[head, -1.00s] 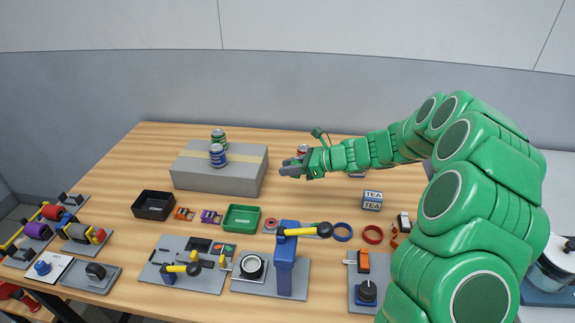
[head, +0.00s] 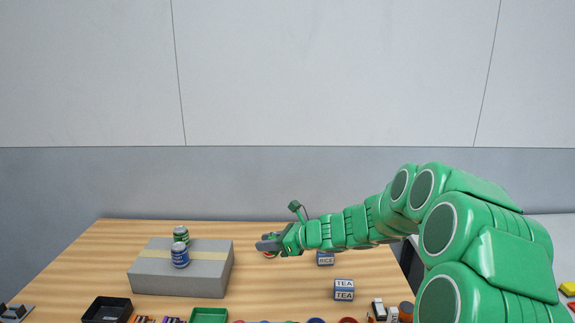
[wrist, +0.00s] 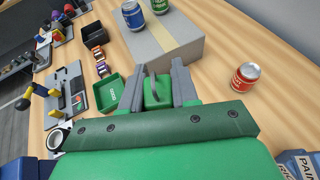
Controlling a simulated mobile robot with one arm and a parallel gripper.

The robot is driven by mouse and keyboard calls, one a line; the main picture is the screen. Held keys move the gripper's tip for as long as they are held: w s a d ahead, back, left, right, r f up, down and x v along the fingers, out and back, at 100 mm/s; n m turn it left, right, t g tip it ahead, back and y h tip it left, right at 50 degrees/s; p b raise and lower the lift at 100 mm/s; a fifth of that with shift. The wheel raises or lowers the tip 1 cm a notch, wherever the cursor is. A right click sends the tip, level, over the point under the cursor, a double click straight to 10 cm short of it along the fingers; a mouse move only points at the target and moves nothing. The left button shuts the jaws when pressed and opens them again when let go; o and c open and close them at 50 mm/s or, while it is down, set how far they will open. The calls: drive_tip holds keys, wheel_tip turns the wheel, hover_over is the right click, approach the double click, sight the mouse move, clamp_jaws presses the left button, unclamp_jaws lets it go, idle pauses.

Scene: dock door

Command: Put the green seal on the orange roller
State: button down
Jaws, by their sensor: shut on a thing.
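My gripper (head: 266,243) is held out above the table, to the right of the grey box. Several small rollers on stands (wrist: 56,24) show at the upper left of the wrist view. They are too small there to tell which is orange. In the head view they are outside the picture.
The grey box (wrist: 195,50) carries a blue can (wrist: 132,15) and a green can. A red can (wrist: 245,76) stands right of my gripper in the wrist view. A green tray (wrist: 122,82) and black tray (head: 100,309) lie left.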

drive_tip(key=w+d+r+m+t+h, duration=0.2)
drive_tip(key=d+r+m+t+h, duration=0.1)
drive_tip(key=d, duration=0.7)
drive_tip(key=w+d+r+m+t+h, duration=0.2)
drive_tip(key=d+m, duration=0.5)
drive_tip(key=d, duration=0.4)
drive_tip(key=shift+w+r+t+h, duration=0.45)
drive_tip(key=shift+t+h, duration=0.95)
drive_tip(key=shift+h, duration=0.4)
